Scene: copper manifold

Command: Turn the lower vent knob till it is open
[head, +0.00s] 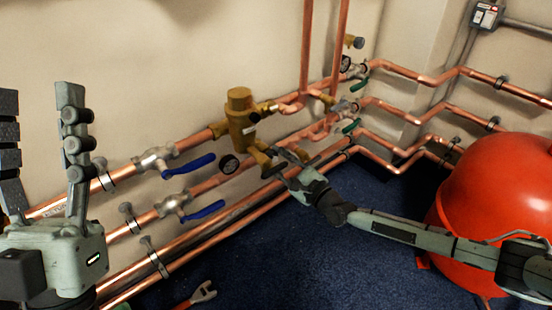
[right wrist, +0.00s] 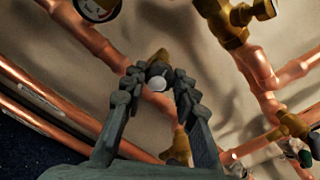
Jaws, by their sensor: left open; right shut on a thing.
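The lower vent knob (right wrist: 157,73), a small dark knob with a pale round face, shows in the right wrist view in front of a brass fitting. My right gripper (right wrist: 158,86) is shut on it, with one finger on each side. Whether the vent is open cannot be told. My left gripper (head: 40,105) is open and empty at the left edge, in front of the pipes.
Copper pipes (head: 205,187) run along the wall, with two blue lever handles (head: 188,167) and a pressure gauge (head: 229,164). A red tank (head: 500,190) stands at the right. A wrench (head: 203,293) lies low on the blue carpet (head: 290,260). The carpet's middle is clear.

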